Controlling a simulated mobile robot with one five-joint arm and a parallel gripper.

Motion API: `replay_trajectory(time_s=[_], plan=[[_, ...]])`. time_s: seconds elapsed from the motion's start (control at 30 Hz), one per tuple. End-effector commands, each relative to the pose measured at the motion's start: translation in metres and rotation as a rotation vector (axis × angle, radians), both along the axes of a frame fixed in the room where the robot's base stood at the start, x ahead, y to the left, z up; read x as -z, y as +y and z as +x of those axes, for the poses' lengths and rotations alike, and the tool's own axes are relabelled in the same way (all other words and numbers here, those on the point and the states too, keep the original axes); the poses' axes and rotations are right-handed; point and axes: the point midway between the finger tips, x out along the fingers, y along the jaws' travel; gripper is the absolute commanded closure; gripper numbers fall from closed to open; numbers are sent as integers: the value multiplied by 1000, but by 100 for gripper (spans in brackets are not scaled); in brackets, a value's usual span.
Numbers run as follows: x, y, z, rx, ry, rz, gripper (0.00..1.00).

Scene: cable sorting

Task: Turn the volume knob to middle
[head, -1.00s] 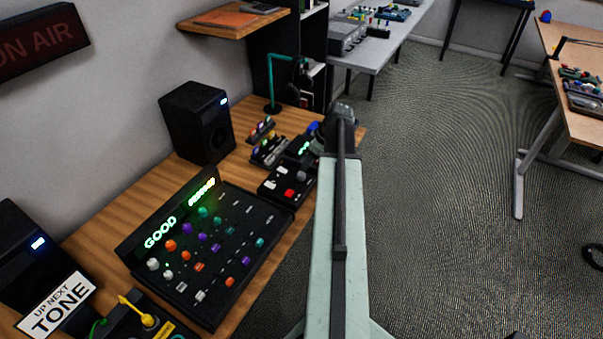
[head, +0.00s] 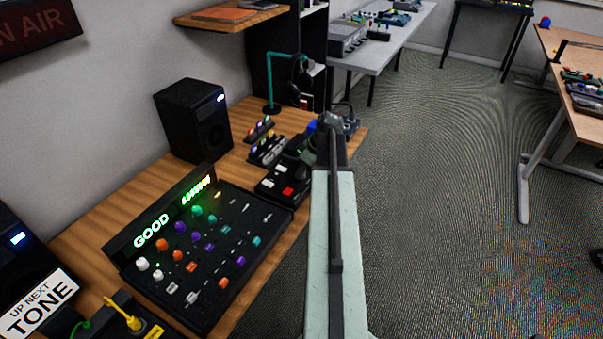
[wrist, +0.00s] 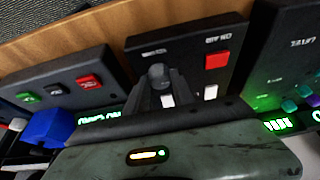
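In the wrist view a dark grey round knob (wrist: 158,74) stands on a black box (wrist: 190,50) beside a red square button (wrist: 217,60). I cannot read the label near the knob. My gripper (wrist: 164,84) has its two grey fingers at the knob, one on each side, with a gap between them where a white piece shows. I cannot tell whether the fingers touch the knob. In the head view a black box (head: 270,190) with a red button stands beside my arm; my fingertips are hidden there.
The mixing console (head: 280,218) with coloured knobs and a lit GOOD display lies nearer. A box with green, grey and red buttons (wrist: 60,88) and a blue block (wrist: 48,126) are on the left in the wrist view. A speaker (head: 193,120) stands behind. Open floor lies right.

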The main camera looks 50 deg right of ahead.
Motion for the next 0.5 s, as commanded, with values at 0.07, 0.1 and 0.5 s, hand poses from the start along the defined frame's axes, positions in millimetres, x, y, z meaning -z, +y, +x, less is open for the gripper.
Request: replay_trajectory(time_s=[0.07,0.1,0.5], plan=[[0,0,0,-1,0,2,99],[0,0,0,-1,0,2,100],[0,2,-3,76,3,7,100]])
